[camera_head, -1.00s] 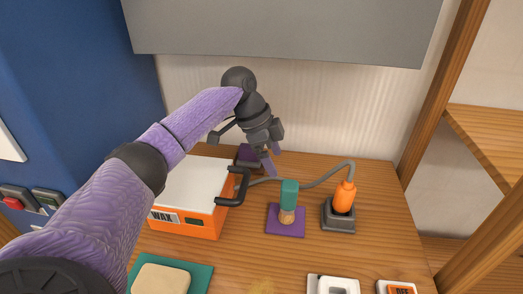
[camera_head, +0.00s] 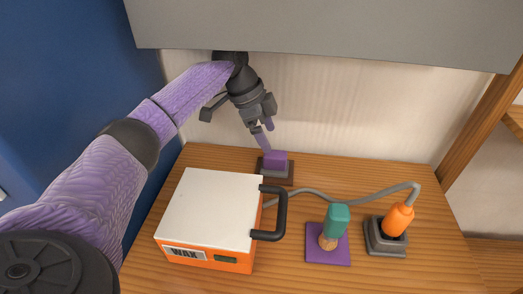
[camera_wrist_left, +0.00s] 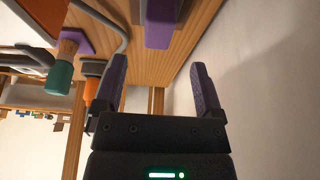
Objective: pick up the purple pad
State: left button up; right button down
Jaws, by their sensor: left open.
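The purple pad (camera_head: 275,159) is a small block on a dark base (camera_head: 273,174) at the back of the wooden top, behind the white and orange box. My left gripper (camera_head: 266,138) is open, with its purple fingers just above the pad, overlapping it in the head view; contact cannot be told. In the left wrist view the purple pad (camera_wrist_left: 160,28) shows at the top, beyond and between the open fingers of the left gripper (camera_wrist_left: 158,76), with nothing held. My right gripper is not in view.
A white and orange box marked WAX (camera_head: 208,208) with a black handle (camera_head: 282,212) stands in front. A teal-topped brush (camera_head: 335,220) stands on a flat purple square (camera_head: 322,254). An orange plug (camera_head: 398,218) with a grey cable is at right. A grey panel (camera_head: 330,30) hangs above.

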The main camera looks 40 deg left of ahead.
aim_at(273, 154)
pick_arm(q)
jog(key=shift+f, duration=0.3)
jog(key=b+x, duration=0.1)
jog(key=x, duration=0.1)
jog(key=b+x, duration=0.4)
jog(key=x, duration=0.1)
jog(key=shift+s+a+f, duration=0.25)
jog(key=shift+s, duration=0.05)
jog(key=shift+w+d, duration=0.1)
jog(key=shift+r, duration=0.15)
jog(key=shift+c, duration=0.4)
jog(key=c, duration=0.7)
grip_shut()
